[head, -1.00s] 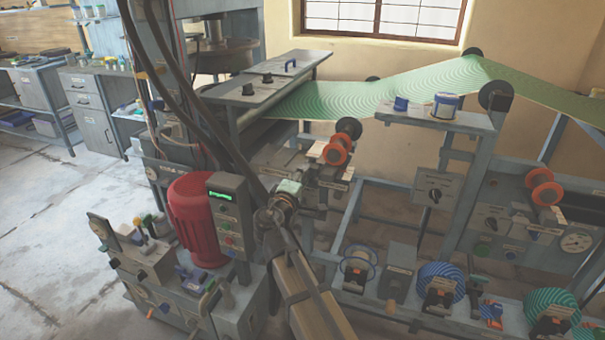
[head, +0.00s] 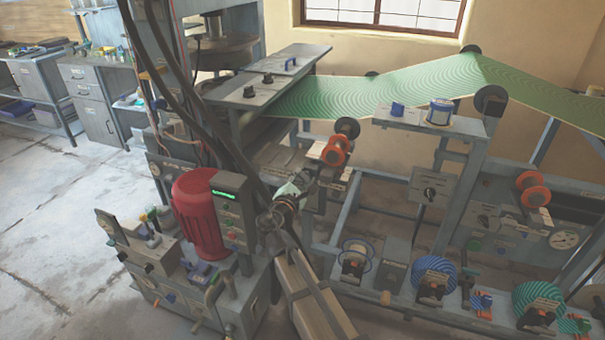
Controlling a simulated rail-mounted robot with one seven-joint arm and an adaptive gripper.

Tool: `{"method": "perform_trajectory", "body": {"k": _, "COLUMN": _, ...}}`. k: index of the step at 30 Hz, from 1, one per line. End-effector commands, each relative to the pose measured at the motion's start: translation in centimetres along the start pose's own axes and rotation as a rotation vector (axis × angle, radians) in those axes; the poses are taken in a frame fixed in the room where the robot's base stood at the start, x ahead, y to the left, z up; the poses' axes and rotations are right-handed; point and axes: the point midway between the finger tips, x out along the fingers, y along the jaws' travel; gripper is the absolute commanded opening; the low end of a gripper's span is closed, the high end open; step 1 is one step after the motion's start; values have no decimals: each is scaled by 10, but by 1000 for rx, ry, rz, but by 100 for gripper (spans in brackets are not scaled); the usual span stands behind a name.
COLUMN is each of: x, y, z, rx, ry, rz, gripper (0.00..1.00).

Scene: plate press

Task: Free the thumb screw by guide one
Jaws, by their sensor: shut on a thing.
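My gripper (head: 312,178) is at the near end of the web guide (head: 325,175), just below an orange-flanged roller (head: 336,152). It is shut on a small part there, at the place of the thumb screw. The wrist and fingers hide the screw, so I cannot see its head or how far it is turned. My arm reaches up to it from the bottom middle of the head view, and the wrist's pale green face is tilted.
A red motor (head: 197,215) and a control box with a green display (head: 228,195) stand close left of my wrist. Dark hoses hang just behind it. The green printed web (head: 385,97) runs above right. Several blue and teal rolls sit on the lower right frame.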

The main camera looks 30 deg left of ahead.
Motion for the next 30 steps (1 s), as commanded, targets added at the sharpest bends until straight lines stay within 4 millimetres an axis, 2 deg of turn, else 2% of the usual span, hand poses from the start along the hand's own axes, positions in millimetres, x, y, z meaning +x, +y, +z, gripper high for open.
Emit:
{"method": "perform_trajectory", "body": {"k": 9, "x": 0, "y": 0, "z": 1, "rx": -118, "ry": 0, "rz": 0, "gripper": 4}}
{"method": "perform_trajectory", "body": {"k": 24, "x": 0, "y": 0, "z": 0, "rx": -136, "ry": -1, "rz": 1, "gripper": 4}}
{"method": "perform_trajectory", "body": {"k": 25, "x": 0, "y": 0, "z": 0, "rx": -136, "ry": -1, "rz": 1, "gripper": 46}}
{"method": "perform_trajectory", "body": {"k": 26, "x": 0, "y": 0, "z": 0, "rx": -136, "ry": -1, "rz": 1, "gripper": 50}}
{"method": "perform_trajectory", "body": {"k": 30, "x": 0, "y": 0, "z": 0, "rx": -135, "ry": -1, "rz": 0, "gripper": 50}}
